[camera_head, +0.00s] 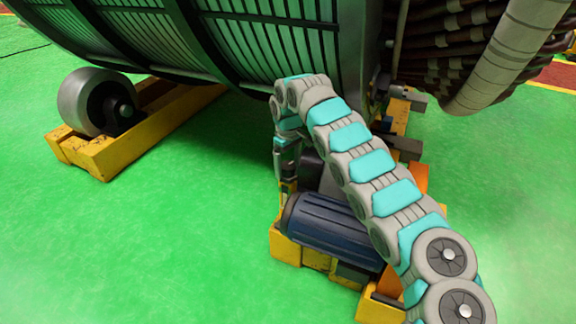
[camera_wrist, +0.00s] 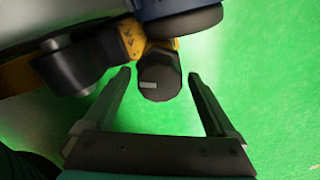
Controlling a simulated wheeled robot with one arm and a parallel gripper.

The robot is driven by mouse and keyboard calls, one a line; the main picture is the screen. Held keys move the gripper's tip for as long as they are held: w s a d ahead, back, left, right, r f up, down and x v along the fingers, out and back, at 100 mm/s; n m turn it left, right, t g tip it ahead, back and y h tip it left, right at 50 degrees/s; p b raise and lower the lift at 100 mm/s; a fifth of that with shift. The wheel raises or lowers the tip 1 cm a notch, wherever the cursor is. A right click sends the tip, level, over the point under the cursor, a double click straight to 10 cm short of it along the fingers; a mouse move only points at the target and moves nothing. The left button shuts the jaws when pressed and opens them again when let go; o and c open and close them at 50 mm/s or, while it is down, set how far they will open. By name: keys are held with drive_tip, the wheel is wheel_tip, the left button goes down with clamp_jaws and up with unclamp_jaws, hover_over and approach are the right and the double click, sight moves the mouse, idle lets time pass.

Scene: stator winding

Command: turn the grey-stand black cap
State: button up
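A black cap (camera_wrist: 160,80) with a faceted rim and a small pale bar on its face shows in the wrist view. My gripper (camera_wrist: 159,74) is open, with one finger on each side of the cap. Gaps of green floor show between the fingers and the cap, and nothing is held. In the head view my gripper (camera_head: 287,183) points down beside the blue motor, below the big stator. I cannot pick out the cap or its grey stand in the head view.
A dark blue ribbed motor (camera_head: 330,229) lies on a yellow base (camera_head: 286,247) close to my gripper. A yellow beam (camera_head: 90,158) with a grey roller (camera_head: 92,101) stands at left. Green floor (camera_head: 130,255) is clear at lower left.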

drive_tip(key=c, duration=1.3)
drive_tip(key=shift+m+b, duration=0.4)
drive_tip(key=shift+m, duration=2.8)
drive_tip(key=o, duration=1.4)
